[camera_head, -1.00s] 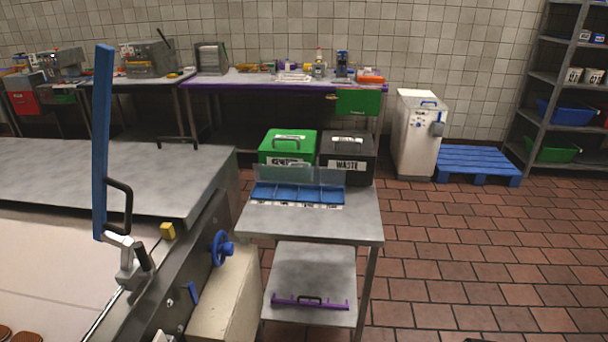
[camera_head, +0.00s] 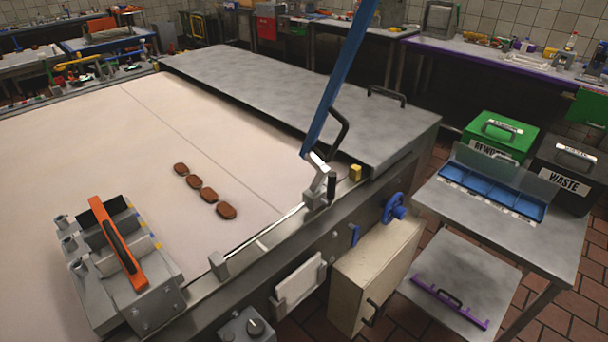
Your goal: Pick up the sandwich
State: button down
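Several brown sandwich biscuits (camera_head: 208,195) lie in a slanting row on the pale conveyor belt (camera_head: 110,160) in the head view. They lie flat, a little apart from one another. From here I cannot tell whether cream lies between their layers. My gripper does not show in this view.
A grey machine with an orange handle (camera_head: 118,245) stands at the belt's near left. A blue upright lever (camera_head: 340,80) rises at the belt's right edge. A steel cart (camera_head: 480,230) with a blue divided tray (camera_head: 490,190) stands right, near green (camera_head: 500,135) and black (camera_head: 568,172) bins.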

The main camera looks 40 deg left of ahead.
aim_at(208, 194)
jog(key=u, duration=2.45)
